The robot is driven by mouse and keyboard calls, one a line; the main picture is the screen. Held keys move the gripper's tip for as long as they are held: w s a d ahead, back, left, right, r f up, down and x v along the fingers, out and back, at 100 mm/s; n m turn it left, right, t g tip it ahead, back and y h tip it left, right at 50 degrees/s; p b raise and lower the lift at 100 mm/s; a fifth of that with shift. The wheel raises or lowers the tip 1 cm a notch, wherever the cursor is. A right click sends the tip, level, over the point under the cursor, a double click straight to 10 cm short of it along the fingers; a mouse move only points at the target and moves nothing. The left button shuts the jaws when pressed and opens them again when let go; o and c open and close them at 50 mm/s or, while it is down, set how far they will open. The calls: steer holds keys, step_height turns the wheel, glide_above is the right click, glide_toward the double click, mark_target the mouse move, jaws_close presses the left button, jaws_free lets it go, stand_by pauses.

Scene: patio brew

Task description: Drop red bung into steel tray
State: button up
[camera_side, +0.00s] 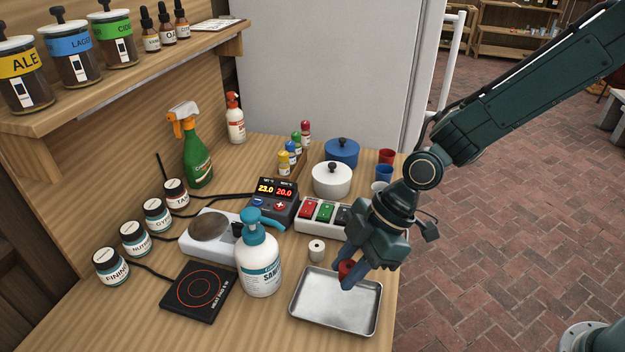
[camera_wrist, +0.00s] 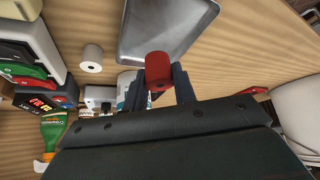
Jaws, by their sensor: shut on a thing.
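My gripper (camera_side: 358,276) is shut on the red bung (camera_side: 346,267), which sits between the fingertips above the steel tray (camera_side: 318,318). In the wrist view the red bung (camera_wrist: 157,66) is held between the two dark fingers, with part of the steel tray (camera_wrist: 190,22) behind it. The tray is a shallow rectangular metal pan at the front right of the wooden table. The part of it that shows is empty. The exact gap between bung and tray is hard to tell.
A white bung (camera_side: 317,250) stands just behind the tray. A white pump bottle (camera_side: 260,262) stands close to its left, beside a black hot plate (camera_side: 193,292). A switch box (camera_side: 320,213) and white pot (camera_side: 332,178) are farther back. The table's right edge is near the tray.

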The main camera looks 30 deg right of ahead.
steer(key=o, duration=1)
steer(key=shift+r, duration=0.1)
steer(key=v, duration=1.3)
steer(key=shift+d+r, duration=0.25)
